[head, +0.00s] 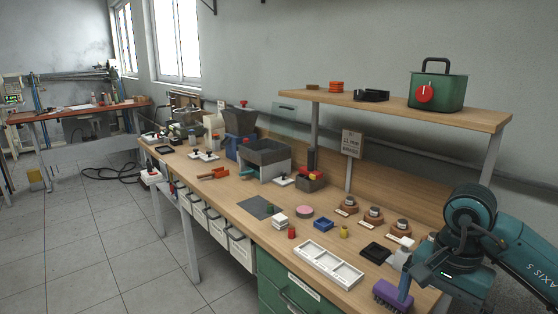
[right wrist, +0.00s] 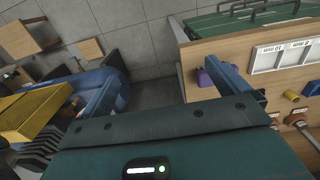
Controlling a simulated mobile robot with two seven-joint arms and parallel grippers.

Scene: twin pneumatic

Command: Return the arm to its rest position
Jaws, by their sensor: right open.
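My right arm (head: 472,215) comes in from the right in the head view, with its teal gripper body low at the bench's front right corner. In the right wrist view the two blue fingers of my right gripper (right wrist: 160,78) stand wide apart, with nothing between them but the grey floor below. A purple block (head: 388,296) lies near the bench's front edge; one blue finger overlaps it in the head view. It also shows partly behind a finger in the right wrist view (right wrist: 204,78). I cannot tell whether they touch. My left gripper is not in view.
A raised shelf (head: 390,108) carries a green box (head: 438,92). The floor (head: 110,240) left of the bench is mostly free.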

